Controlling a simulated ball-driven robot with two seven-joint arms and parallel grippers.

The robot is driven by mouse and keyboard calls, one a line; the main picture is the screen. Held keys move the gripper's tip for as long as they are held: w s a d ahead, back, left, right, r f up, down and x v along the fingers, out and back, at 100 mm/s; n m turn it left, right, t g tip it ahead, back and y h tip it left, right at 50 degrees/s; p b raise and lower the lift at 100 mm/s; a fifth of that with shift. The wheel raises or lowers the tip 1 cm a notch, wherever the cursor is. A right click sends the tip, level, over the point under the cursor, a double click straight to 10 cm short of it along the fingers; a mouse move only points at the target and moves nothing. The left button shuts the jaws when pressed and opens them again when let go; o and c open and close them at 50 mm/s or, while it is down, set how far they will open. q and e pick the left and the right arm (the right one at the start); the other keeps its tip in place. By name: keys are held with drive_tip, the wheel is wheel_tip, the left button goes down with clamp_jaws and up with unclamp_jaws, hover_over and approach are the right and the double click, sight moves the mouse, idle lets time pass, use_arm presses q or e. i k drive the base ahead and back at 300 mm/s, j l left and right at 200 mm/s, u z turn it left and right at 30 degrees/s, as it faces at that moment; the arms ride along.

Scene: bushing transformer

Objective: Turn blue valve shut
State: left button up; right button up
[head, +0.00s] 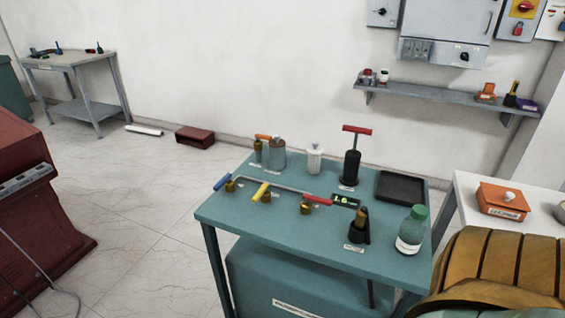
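The blue valve handle (222,182) is a short lever on a brass valve body (231,186) at the left edge of the teal table (300,240). A yellow-handled valve (261,191) and a red-handled valve (317,200) stand to its right along a grey pipe (280,187). The blue lever points out over the table's left edge. Its exact angle to the pipe is hard to judge at this size. Neither of my grippers shows in the head view.
Behind the valves stand a grey-brown canister (278,153), a white ribbed cylinder (314,158) and a black pump with red handle (351,165). A black tray (400,187) and green-capped bottle (412,230) are at right.

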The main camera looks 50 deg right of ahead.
sight(228, 178)
drive_tip(key=z, duration=1)
